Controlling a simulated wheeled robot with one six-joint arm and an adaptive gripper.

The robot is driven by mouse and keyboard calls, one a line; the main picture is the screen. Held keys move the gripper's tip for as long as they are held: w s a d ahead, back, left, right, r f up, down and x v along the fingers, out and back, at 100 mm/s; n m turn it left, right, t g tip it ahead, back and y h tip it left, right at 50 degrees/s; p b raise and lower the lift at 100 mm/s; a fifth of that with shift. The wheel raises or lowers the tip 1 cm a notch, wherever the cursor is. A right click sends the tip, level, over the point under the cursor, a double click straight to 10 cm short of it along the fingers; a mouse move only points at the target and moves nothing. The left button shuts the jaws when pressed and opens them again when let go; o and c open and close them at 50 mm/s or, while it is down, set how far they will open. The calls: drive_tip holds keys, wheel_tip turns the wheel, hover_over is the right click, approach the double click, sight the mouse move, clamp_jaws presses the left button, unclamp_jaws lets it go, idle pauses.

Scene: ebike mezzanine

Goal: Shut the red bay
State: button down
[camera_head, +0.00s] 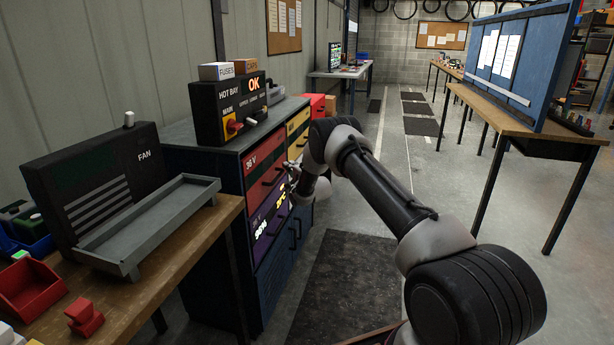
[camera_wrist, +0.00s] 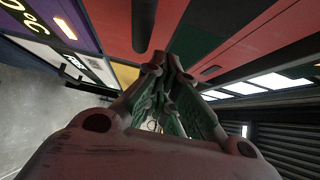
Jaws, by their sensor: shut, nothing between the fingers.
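The red bay (camera_head: 262,165), marked 36 V, is in the upper left of the dark cabinet's front, with a dark handle. Its front looks about in line with the purple front below; a small gap cannot be ruled out. My gripper (camera_head: 291,178) is at the cabinet front, by the right edge of the red bay, partly hidden by my arm. In the wrist view my gripper (camera_wrist: 168,62) is shut and empty, its fingers pointing toward the red front (camera_wrist: 105,25) and its dark handle (camera_wrist: 145,22). Whether the fingertips touch it cannot be told.
A yellow bay (camera_head: 298,130) is right of the red one and a purple bay (camera_head: 266,232) below. The HOT BAY box (camera_head: 228,108), with OK lit, stands on the cabinet. A workbench (camera_head: 190,235) with the FAN unit (camera_head: 95,190) is at left. Floor is free right of the dark mat (camera_head: 345,280).

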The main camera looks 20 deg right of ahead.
drive_tip(key=s+d, duration=0.3)
drive_tip(key=s, duration=0.7)
drive_tip(key=s+d+f+n+g+h, duration=0.1)
drive_tip(key=s+f+n+g, duration=0.25)
drive_tip(key=f, duration=0.35)
drive_tip(key=s+d+f+n+g+h, duration=0.1)
drive_tip(key=s+f+n+g, duration=0.2)
drive_tip(key=f, duration=0.4)
drive_tip(key=s+d+n+g, duration=0.15)
drive_tip(key=s+g, duration=0.25)
drive_tip(key=s, duration=0.4)
drive_tip(key=s+r+n+g, duration=0.1)
drive_tip(key=s+r+n, duration=0.3)
drive_tip(key=s+r, duration=1.7)
drive_tip(key=s+r+n+g+h, duration=0.1)
drive_tip(key=s+r+n, duration=0.2)
drive_tip(key=s+r, duration=1.7)
drive_tip(key=s, duration=0.5)
drive_tip(key=shift+s+d+r+n+g, duration=0.35)
drive_tip(key=shift+s+r+n, duration=0.05)
